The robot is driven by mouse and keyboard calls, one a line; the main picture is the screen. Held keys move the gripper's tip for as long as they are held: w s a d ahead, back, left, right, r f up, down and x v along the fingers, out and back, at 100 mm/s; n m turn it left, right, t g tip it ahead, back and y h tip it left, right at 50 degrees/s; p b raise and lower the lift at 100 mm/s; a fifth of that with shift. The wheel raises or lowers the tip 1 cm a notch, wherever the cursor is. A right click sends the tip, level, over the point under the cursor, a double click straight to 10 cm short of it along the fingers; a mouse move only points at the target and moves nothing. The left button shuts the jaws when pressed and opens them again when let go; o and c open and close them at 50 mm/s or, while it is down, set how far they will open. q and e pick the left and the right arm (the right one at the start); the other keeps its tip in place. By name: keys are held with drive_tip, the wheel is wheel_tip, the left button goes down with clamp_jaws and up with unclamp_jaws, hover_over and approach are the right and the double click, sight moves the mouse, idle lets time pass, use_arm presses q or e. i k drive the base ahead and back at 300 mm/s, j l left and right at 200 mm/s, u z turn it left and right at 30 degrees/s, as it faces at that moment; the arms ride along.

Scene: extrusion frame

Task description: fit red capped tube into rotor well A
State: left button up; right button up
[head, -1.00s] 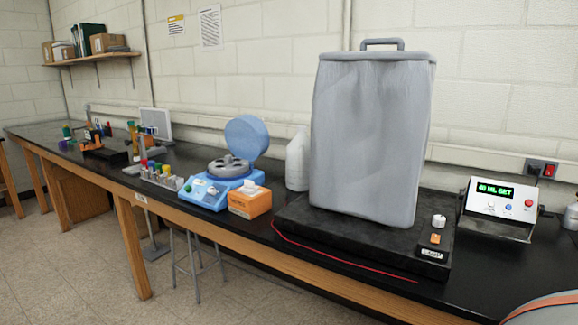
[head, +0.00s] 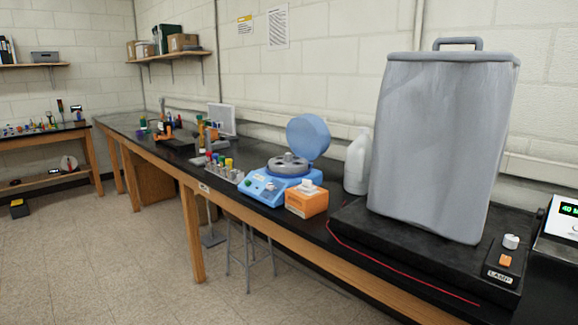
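A tube rack (head: 222,170) stands on the black bench, left of the centrifuge. It holds several capped tubes; a red cap (head: 209,157) shows at its left end. The blue centrifuge (head: 264,188) has its round blue lid (head: 308,136) raised. Its grey rotor (head: 289,165) with dark wells is exposed; the well letters are too small to read. Neither of my grippers is in view.
An orange and white box (head: 306,200) sits right of the centrifuge, near the front edge. A white jug (head: 358,162) stands behind it. A large grey covered object (head: 440,140) rests on a black base (head: 400,244) at the right. A stool (head: 248,256) stands under the bench. The floor in front is open.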

sight(288, 164)
drive_tip(key=i+j+z, duration=0.3)
drive_tip(key=i+j, duration=0.55)
drive_tip(key=i, duration=0.15)
drive_tip(key=i+j+z, duration=0.2)
drive_tip(key=i+j, duration=0.2)
drive_tip(key=j, duration=0.2)
drive_tip(key=i+j+z, duration=0.15)
drive_tip(key=j, duration=0.2)
drive_tip(key=i+j+z, duration=0.2)
drive_tip(key=j, duration=0.45)
drive_tip(key=i+j+z, duration=0.15)
drive_tip(key=j, duration=0.5)
drive_tip(key=j+z, duration=0.2)
drive_tip(key=j, duration=0.45)
drive_tip(key=j+z, duration=0.1)
drive_tip(key=j, duration=0.4)
drive_tip(key=k+j+z, duration=0.1)
drive_tip(key=j, duration=0.4)
drive_tip(key=i+j, duration=0.25)
drive_tip(key=j, duration=0.2)
